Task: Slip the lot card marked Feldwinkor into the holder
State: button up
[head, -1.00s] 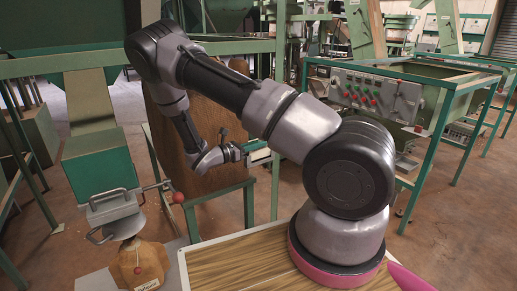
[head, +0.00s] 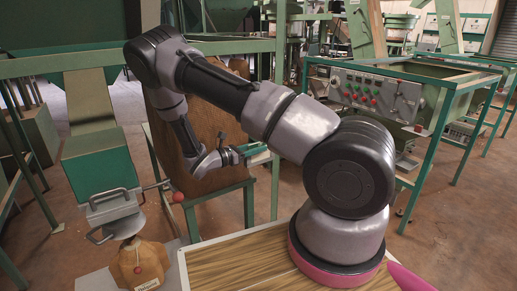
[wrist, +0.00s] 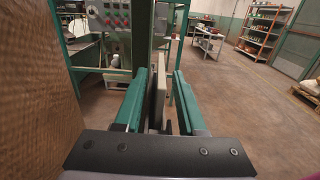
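My gripper (head: 258,153) is held out in front of a brown board in the head view. In the wrist view its two teal fingers (wrist: 161,78) stand apart with a gap between them. A pale upright strip (wrist: 156,100) shows in that gap close to the left finger; I cannot tell whether it is a part of the machine beyond. I cannot make out a lot card, the name Feldwinkor or a card holder in either view. A brown sack (head: 140,263) with a small pale label hangs under the metal spout of the green hopper (head: 97,167); the label is too small to read.
The brown board (head: 215,130) stands close behind my gripper. A control panel (head: 370,93) with red and green buttons is at the right. The wrist view shows open floor (wrist: 235,95) and shelves (wrist: 265,30).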

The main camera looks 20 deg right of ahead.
jog(key=s+a, duration=0.1)
jog(key=a, duration=0.5)
jog(key=shift+s+a, duration=0.15)
jog(key=shift+a, duration=0.15)
